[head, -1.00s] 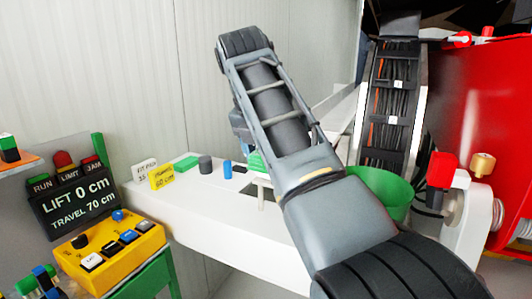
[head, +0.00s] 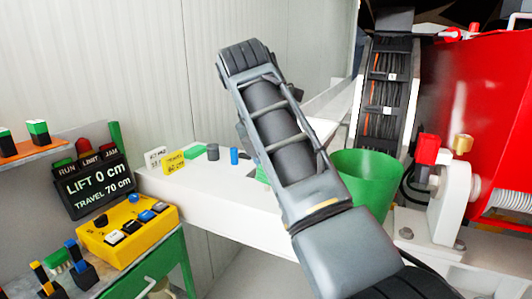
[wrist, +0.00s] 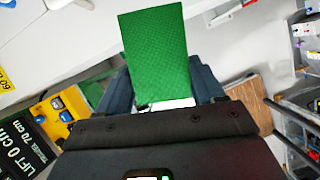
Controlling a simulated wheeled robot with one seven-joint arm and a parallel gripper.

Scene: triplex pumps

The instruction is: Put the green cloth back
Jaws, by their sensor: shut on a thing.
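The green cloth (wrist: 155,55) shows in the wrist view as a flat, textured rectangle. My gripper (wrist: 163,92) is shut on its near end, with a dark finger on each side. The cloth's far end sticks out past the fingers, over a white surface and grey floor. In the head view my arm hides the gripper and most of what lies behind it. A small green patch (head: 262,174) shows at the arm's left edge; I cannot tell whether it is the cloth.
A white bench (head: 215,195) carries a green block (head: 195,151), a grey cylinder (head: 213,151), a blue cylinder (head: 234,156) and small signs. A green bin (head: 368,180) stands right of my arm, near red machinery (head: 470,120). A yellow button box (head: 127,229) is at left.

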